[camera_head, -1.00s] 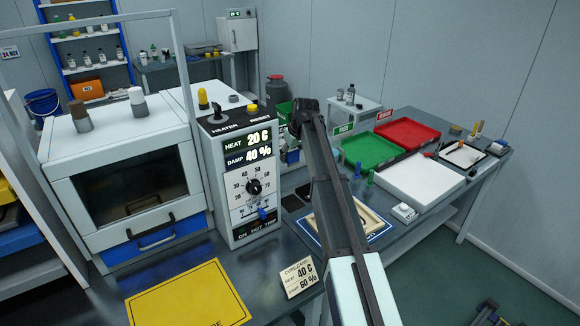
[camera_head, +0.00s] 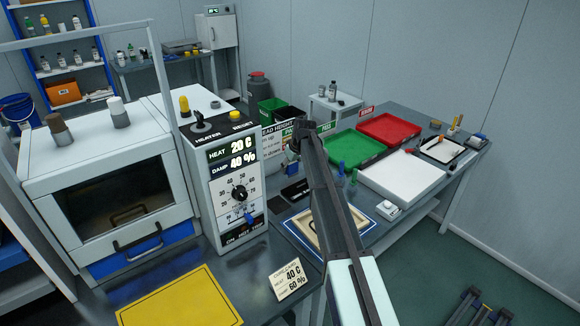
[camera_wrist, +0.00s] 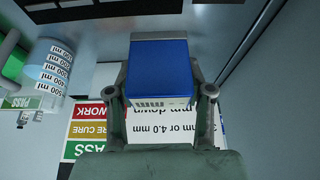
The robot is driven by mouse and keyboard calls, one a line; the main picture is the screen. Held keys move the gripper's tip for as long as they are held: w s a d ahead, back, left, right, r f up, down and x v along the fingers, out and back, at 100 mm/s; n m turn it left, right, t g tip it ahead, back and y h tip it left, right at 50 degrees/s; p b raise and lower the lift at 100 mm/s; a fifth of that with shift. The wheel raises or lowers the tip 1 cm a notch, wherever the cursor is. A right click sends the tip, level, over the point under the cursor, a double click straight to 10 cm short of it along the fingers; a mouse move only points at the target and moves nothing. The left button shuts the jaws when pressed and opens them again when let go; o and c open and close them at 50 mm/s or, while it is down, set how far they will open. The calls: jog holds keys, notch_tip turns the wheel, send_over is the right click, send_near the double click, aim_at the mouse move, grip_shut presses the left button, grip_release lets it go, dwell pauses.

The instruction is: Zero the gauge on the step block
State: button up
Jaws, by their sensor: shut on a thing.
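My gripper (camera_wrist: 163,88) is shut on a blue block-shaped thing (camera_wrist: 162,65) in the wrist view. It has a pale edge marked "mm" and looks like the gauge, though its reading is not visible. The fingers press on its left and right sides. In the head view my gripper (camera_head: 292,150) hangs above the back of the bench, in front of a white printed sign (camera_head: 272,138). The arm hides much of what lies below and behind it. I cannot make out the step block in either view.
A control panel (camera_head: 212,205) reading heat 20 C and damp 40 % stands left. A framed board (camera_head: 305,232) lies partly behind my arm.

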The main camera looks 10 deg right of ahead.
jog(key=b, duration=0.4)
send_near(288, 188)
jog(key=shift+x, duration=2.6)
jog(key=shift+w+a+f, duration=0.1)
jog(key=shift+a+f, duration=0.05)
jog(key=shift+f, duration=0.35)
dwell(0.4)
jog(key=shift+r, duration=0.15)
jog(key=shift+w+r+p, duration=0.1)
jog(key=shift+r+p, duration=1.2)
jog(key=shift+r, duration=2.65)
